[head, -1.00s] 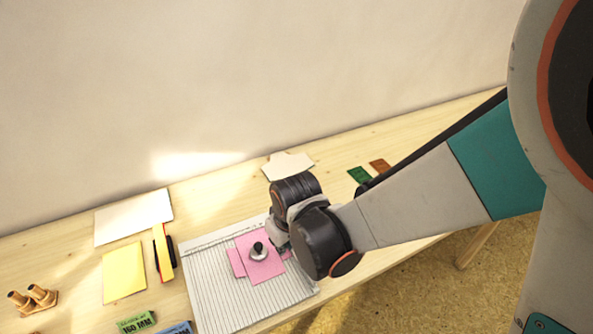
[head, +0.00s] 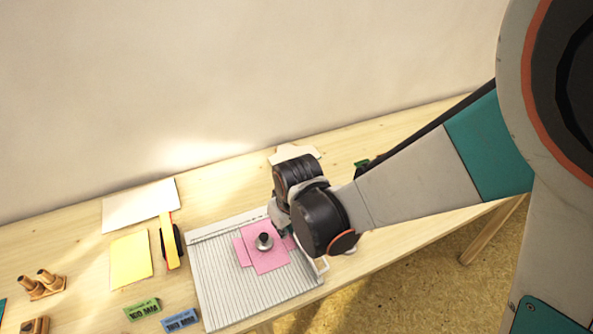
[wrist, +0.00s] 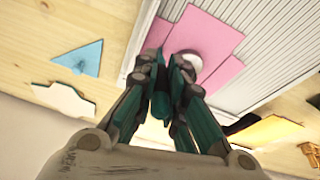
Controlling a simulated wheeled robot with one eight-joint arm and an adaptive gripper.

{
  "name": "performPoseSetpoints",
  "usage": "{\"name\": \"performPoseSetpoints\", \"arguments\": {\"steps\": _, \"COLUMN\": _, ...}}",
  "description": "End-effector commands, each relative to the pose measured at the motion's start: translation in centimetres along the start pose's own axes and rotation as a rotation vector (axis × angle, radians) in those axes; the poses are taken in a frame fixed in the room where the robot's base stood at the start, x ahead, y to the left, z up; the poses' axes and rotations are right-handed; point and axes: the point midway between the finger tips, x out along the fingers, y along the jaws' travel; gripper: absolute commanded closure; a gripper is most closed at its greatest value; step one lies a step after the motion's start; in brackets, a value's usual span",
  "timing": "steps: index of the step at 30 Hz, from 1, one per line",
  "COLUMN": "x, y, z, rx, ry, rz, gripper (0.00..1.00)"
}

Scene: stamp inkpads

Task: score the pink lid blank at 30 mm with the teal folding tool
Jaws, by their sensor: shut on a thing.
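The pink lid blank (head: 270,260) lies flat on the grey grooved scoring board (head: 222,285), with a round knobbed weight (head: 264,241) on it. The blank also shows in the wrist view (wrist: 207,33), the weight partly behind my fingers. My gripper (wrist: 168,72) is just above the blank's edge, beside the weight. It is shut on a dark teal piece (wrist: 160,104) between its fingers, which looks like the folding tool. The tool's tip is hidden, so I cannot tell whether it touches the blank. In the head view my wrist hides the fingers.
Left of the board lie a yellow sheet (head: 130,262), a yellow-edged dark tool (head: 168,243), and green (head: 142,309) and blue (head: 180,320) labelled blocks. A wooden peg stand (head: 42,285) is farther left. A white cut shape (wrist: 65,98) and blue triangle (wrist: 82,56) lie near my gripper.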

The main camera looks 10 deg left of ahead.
Motion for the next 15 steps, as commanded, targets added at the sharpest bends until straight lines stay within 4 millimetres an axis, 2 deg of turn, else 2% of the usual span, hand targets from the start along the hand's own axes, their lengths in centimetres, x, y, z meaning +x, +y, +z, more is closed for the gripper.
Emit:
{"name": "performPoseSetpoints", "arguments": {"steps": 8, "x": 0.05, "y": 0.03, "z": -0.12, "rx": 0.000, "ry": 0.000, "rz": 0.000, "gripper": 1.00}}
{"name": "performPoseSetpoints", "arguments": {"steps": 15, "x": 0.44, "y": 0.20, "z": -0.98, "rx": 0.000, "ry": 0.000, "rz": 0.000, "gripper": 1.00}}
